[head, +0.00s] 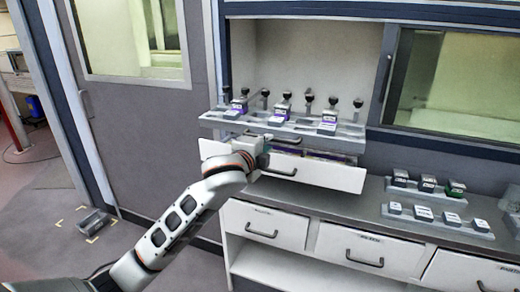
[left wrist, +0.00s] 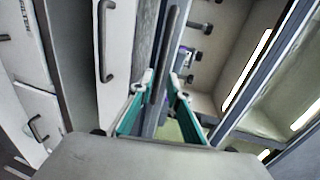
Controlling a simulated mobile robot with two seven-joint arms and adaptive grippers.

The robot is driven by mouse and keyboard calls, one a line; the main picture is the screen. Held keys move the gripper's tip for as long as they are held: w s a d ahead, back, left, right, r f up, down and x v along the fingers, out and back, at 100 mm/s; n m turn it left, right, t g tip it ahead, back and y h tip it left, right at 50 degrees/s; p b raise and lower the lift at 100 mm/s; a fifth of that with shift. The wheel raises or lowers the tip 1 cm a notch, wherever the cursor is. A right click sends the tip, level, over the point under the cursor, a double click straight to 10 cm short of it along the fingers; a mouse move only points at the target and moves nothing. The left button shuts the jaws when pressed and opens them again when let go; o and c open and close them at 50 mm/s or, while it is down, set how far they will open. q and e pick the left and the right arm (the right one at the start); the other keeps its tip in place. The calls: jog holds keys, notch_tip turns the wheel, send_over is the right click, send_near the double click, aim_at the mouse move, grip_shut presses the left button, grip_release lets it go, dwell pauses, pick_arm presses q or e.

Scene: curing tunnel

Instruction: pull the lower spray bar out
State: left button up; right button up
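Two pull-out units stand one above the other in the bay. The upper one is a grey shelf (head: 228,120) with several black-knobbed posts and purple-marked blocks. The lower one is a white-fronted drawer (head: 325,175) with a dark handle (head: 281,171); it stands partly out, and its handle also shows in the left wrist view (left wrist: 106,40). My left gripper (head: 266,153) is at the front, by the gap between the two. In the left wrist view its teal-padded fingers (left wrist: 160,78) are apart, with a dark bar (left wrist: 168,45) between them. Contact cannot be told. My right gripper is out of view.
Closed drawers (head: 265,225) with dark handles are below. A grey object (head: 94,222) lies in a marked floor square at left.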

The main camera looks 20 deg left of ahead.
pick_arm(q)
jog(key=shift+s+a+r, duration=0.1)
jog(key=shift+s+r, duration=0.05)
jog(key=shift+s, duration=0.75)
jog(key=shift+s+d+r, duration=0.1)
jog(key=shift+s+r, duration=0.1)
jog(key=shift+s, duration=0.75)
jog(key=shift+s+a+r, duration=0.1)
jog(key=shift+s+r, duration=0.05)
jog(key=shift+s, duration=0.75)
jog(key=shift+f, duration=0.1)
jog(key=s+d+f+n+g+h, duration=0.15)
jog(key=s+f+n, duration=0.3)
jog(key=f, duration=1.05)
jog(key=s+f+n+g, duration=0.25)
jog(key=s+f, duration=0.35)
jog(key=f, duration=0.8)
jog(key=s+f+n, duration=0.3)
jog(key=s+f, duration=0.6)
jog(key=s, duration=0.2)
jog(key=s+a+f+n+g, duration=0.1)
jog(key=s+f+n, duration=0.3)
jog(key=s+f, duration=0.5)
jog(key=shift+s+a, duration=0.25)
jog(key=shift+s, duration=0.85)
